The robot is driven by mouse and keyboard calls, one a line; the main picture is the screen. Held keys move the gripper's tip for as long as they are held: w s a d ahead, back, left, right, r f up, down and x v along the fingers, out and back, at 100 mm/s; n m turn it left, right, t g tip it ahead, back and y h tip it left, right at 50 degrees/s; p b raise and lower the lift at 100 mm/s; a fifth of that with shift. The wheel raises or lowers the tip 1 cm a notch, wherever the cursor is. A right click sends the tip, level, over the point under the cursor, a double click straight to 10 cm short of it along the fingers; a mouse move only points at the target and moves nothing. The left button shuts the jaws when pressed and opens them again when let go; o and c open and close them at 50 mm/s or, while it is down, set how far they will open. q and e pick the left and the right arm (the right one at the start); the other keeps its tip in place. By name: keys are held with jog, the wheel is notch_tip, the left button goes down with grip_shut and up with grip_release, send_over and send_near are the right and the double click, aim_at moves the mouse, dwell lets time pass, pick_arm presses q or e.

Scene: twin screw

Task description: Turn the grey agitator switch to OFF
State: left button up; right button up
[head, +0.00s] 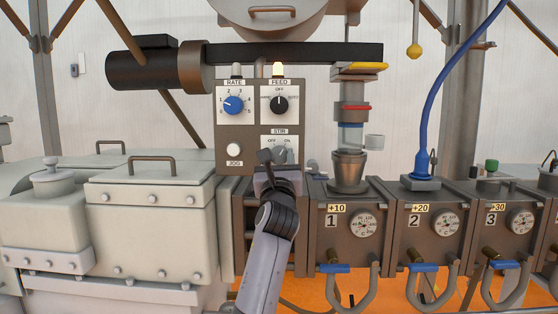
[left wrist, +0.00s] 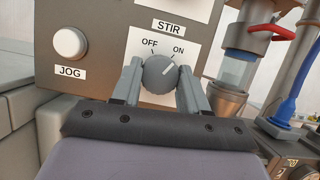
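The grey agitator switch (left wrist: 160,72) is a round knob under the STIR label in the left wrist view. Its white pointer line aims up and right, toward ON. In the head view the STIR plate (head: 280,146) shows low on the control panel, with the knob partly hidden by my gripper. My left gripper (head: 272,157) is at the panel. In the left wrist view its fingers (left wrist: 160,79) stand apart, one on each side of the knob and very close to it. I cannot tell whether they press on it. My right gripper is not in view.
The panel (head: 224,145) also carries the blue RATE knob (head: 234,104), black FEED knob (head: 280,104) and white JOG button (head: 234,149). A sight glass (head: 350,137) stands right of it. Numbered barrel sections (head: 335,240) with gauges and hoses extend right; a pale housing (head: 150,220) stands left.

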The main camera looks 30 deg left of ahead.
pick_arm(q)
jog(key=shift+d+f+n+g+y+b, duration=0.1)
jog(key=shift+n+g+y+b, duration=0.25)
jog(key=shift+n+b, duration=0.45)
jog(key=shift+f+n+g+y+b, duration=0.1)
jog(key=shift+n+g+y+b, duration=0.25)
jog(key=shift+n, duration=0.75)
jog(key=n+g+y+b, duration=0.1)
jog(key=n, duration=0.2)
jog(key=shift+w+r+n, duration=0.1)
jog(key=shift+n, duration=0.3)
jog(key=n+g+y, duration=0.1)
jog(key=n+g, duration=0.1)
jog(key=n, duration=0.1)
jog(key=shift+r+n, duration=0.15)
jog(key=shift+n, duration=0.15)
jog(key=shift+d+n+g+p, duration=0.1)
jog(key=shift+n+g+p, duration=0.75)
jog(key=shift+n, duration=1.45)
jog(key=shift+g, duration=0.25)
jog(key=o, duration=1.1)
jog(key=shift+c, duration=0.2)
